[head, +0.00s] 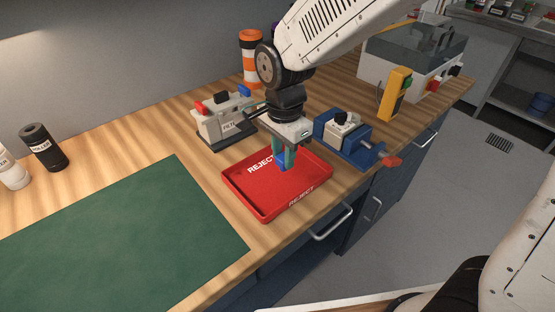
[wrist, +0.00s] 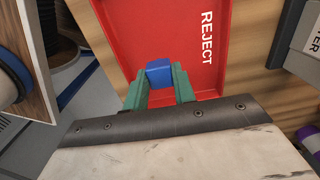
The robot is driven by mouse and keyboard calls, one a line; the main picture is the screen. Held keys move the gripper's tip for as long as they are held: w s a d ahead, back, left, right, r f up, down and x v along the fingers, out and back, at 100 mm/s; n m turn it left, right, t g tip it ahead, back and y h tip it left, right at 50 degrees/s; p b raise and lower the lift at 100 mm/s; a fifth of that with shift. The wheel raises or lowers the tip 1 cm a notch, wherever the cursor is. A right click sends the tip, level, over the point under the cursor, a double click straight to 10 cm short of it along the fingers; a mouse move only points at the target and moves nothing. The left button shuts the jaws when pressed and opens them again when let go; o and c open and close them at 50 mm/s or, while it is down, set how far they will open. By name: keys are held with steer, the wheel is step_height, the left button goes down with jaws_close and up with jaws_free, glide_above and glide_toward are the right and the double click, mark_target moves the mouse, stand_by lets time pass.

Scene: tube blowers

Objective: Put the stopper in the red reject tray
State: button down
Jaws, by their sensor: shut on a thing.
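The red reject tray (head: 262,207) lies on the wooden bench, with "REJECT" lettered on its floor and front wall. It also shows in the wrist view (wrist: 180,25). My gripper (head: 284,158) points down over the tray, its green fingers shut on a small blue block-like piece, which I take as the stopper (head: 281,161). The stopper shows between the fingertips in the wrist view (wrist: 159,73). It is over the tray's inside; I cannot tell whether it touches the floor.
A blue vise-like fixture (head: 345,135) stands close to the right of the tray. A grey device (head: 222,122) stands behind it. A green mat (head: 120,235) covers the bench at left. The bench's front edge is near the tray.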

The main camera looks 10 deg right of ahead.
steer(key=shift+w+a+f, duration=0.1)
steer(key=shift+w+a, duration=0.5)
steer(key=shift+w, duration=0.05)
steer(key=shift+f, duration=1.75)
steer(key=shift+f, duration=0.1)
steer(key=c, duration=1.1)
jaws_free()
steer(key=shift+f, duration=0.1)
steer(key=shift+c, duration=0.2)
